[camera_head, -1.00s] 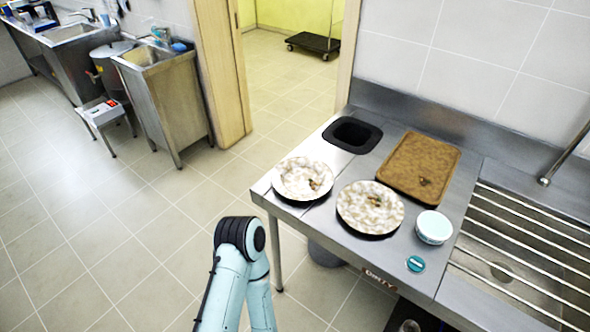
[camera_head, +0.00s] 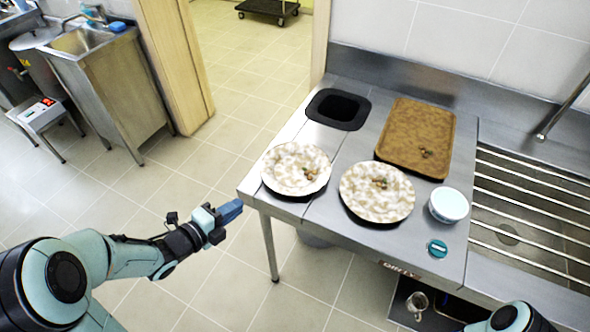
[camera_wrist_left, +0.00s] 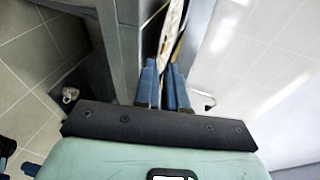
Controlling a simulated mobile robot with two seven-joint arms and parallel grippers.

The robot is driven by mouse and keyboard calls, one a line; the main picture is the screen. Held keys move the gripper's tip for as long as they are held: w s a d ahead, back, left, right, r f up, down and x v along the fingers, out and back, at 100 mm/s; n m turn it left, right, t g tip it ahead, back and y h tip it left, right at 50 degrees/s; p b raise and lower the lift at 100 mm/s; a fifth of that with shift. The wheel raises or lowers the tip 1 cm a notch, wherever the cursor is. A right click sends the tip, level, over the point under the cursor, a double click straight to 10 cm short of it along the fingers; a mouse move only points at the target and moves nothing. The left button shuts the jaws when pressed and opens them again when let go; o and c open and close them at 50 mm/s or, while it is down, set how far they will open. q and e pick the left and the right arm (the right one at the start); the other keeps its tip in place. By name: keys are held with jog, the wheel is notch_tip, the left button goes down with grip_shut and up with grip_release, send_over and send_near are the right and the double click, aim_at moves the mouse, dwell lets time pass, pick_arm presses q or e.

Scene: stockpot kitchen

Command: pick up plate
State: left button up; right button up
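Two round plates with a mottled cream-and-brown pattern lie on the steel counter. The left plate (camera_head: 290,165) is near the counter's left end and has food scraps on it. The other plate (camera_head: 377,200) lies to its right, also with scraps. My left gripper (camera_head: 232,210) is off the counter's left edge, short of the left plate and touching neither plate. In the left wrist view its two blue fingers (camera_wrist_left: 163,75) stand a little apart, with nothing visibly held. A pale edge shows beyond them; I cannot tell which plate it is.
The counter (camera_head: 322,205) also holds a brown tray (camera_head: 415,135), a white bowl (camera_head: 448,204), a teal round item (camera_head: 437,248) and a black-rimmed opening (camera_head: 338,108). A slatted sink (camera_head: 530,215) is at right.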

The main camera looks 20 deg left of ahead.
pick_arm(q)
send_near(271, 186)
jog(key=x, duration=0.4)
jog(key=shift+a+f, duration=0.2)
jog(key=shift+a, duration=0.05)
jog(key=x, duration=0.2)
jog(key=p+x, duration=0.1)
jog(key=x, duration=0.2)
jog(key=shift+w+d+r, duration=0.1)
jog(key=shift+w+d, duration=0.05)
jog(key=shift+d, duration=0.15)
grip_shut()
pick_arm(e)
jog(key=shift+w+r, duration=0.3)
jog(key=shift+r, duration=0.5)
pick_arm(q)
jog(key=shift+r, duration=0.2)
notch_tip(271, 186, up, 20)
jog(key=p, duration=0.4)
pick_arm(e)
jog(key=shift+w+r, duration=0.35)
jog(key=shift+r, duration=0.35)
jog(key=shift+w+r, duration=0.35)
jog(key=shift+r, duration=0.35)
jog(key=shift+w+r, duration=0.35)
jog(key=shift+r, duration=0.35)
pick_arm(q)
jog(key=shift+f, duration=0.15)
